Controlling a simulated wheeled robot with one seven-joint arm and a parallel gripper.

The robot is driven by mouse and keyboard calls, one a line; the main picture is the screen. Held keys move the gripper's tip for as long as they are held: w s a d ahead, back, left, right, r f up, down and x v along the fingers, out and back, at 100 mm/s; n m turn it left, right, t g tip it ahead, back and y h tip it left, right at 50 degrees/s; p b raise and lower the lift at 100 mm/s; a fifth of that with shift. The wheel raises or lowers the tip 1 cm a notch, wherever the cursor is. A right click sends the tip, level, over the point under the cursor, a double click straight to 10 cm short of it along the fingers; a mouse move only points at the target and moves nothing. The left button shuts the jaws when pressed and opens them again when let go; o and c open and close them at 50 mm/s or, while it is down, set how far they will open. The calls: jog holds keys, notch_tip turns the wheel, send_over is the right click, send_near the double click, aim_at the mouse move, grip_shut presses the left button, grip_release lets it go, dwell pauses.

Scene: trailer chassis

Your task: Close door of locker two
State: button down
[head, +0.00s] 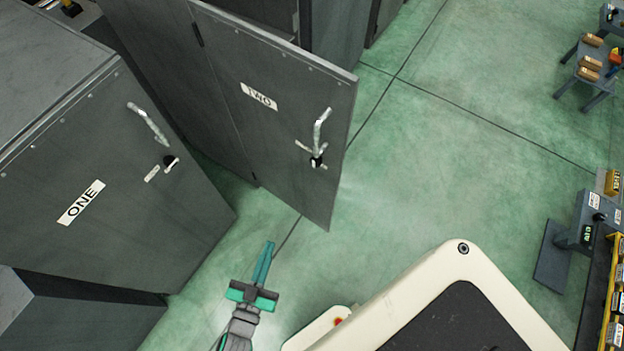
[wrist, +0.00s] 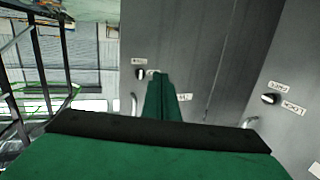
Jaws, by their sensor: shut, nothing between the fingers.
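The grey door of locker two (head: 275,120) stands open in the head view, swung out from its hinged left edge. Its outer face shows a "TWO" label, a long metal handle (head: 320,130) and a small latch near the free edge. Most of the locker's inside is hidden behind the door. My gripper (head: 268,246) is shut and empty, below the door's lower edge and apart from it in the picture. In the wrist view my green fingers (wrist: 160,95) are together in front of grey locker fronts with handles; I cannot tell which locker each is.
Locker one (head: 110,190) stands at the left, its door shut. A white-rimmed cart or base with a dark top (head: 460,320) is at lower right. A bench with boxes (head: 590,70) and a grey stand (head: 575,235) are at right. Green floor between is clear.

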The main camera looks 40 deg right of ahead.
jog(key=w+d+f+m+g+h, duration=0.2)
jog(key=w+d+m+g+h, duration=0.3)
jog(key=d, duration=0.6)
jog(key=n+y, duration=0.1)
send_near(324, 172)
jog(key=x, duration=0.5)
jog(key=shift+f, duration=0.1)
jog(key=shift+w+d, duration=0.35)
jog(key=shift+d, duration=0.3)
jog(key=shift+s+d, duration=0.1)
jog(key=shift+s, duration=0.05)
